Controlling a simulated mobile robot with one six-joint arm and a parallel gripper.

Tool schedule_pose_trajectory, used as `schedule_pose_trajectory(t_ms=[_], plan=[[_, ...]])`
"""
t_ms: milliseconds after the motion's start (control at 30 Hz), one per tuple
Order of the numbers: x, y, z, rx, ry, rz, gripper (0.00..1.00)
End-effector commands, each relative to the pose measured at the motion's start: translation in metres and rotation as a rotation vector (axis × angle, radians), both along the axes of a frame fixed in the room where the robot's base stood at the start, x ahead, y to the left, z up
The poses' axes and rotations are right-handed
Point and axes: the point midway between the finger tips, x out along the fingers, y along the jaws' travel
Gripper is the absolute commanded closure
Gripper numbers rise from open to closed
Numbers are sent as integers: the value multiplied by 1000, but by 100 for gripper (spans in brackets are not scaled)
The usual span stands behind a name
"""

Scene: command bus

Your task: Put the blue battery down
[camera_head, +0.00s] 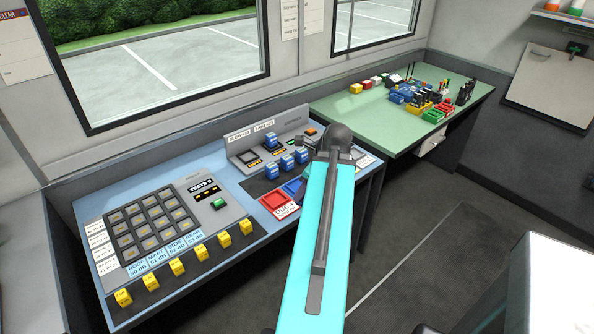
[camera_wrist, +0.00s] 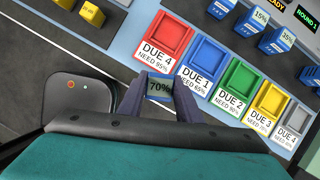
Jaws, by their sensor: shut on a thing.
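In the wrist view my gripper (camera_wrist: 160,88) is shut on a blue battery (camera_wrist: 159,86) whose small display reads 70%. The battery appears just below the card of the blue tray (camera_wrist: 203,62), marked DUE 1, NEED 65%. How high it is held I cannot tell. A red tray (camera_wrist: 168,40), marked DUE 4, NEED 95%, is left of the blue one. Green (camera_wrist: 237,85), yellow (camera_wrist: 268,101) and grey (camera_wrist: 293,117) trays follow to the right. All the trays look empty. In the head view my arm hides the gripper and held battery.
Other blue batteries (camera_head: 287,161) stand behind the trays; two read 15% (camera_wrist: 250,23) and 35% (camera_wrist: 277,39). Yellow blocks (camera_head: 200,252) line the console's (camera_head: 150,310) front edge. A green table (camera_head: 375,120) with small items stands farther back. Dark floor lies in front.

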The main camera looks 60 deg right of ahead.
Motion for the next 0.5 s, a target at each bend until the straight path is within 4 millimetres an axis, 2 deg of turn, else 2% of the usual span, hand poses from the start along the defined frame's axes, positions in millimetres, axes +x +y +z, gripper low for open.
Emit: schedule_pose_trajectory(t_ms=[100, 500], plan=[[0, 1, 3, 0, 1, 1, 95], [28, -34, -2, 0, 1, 1, 95]])
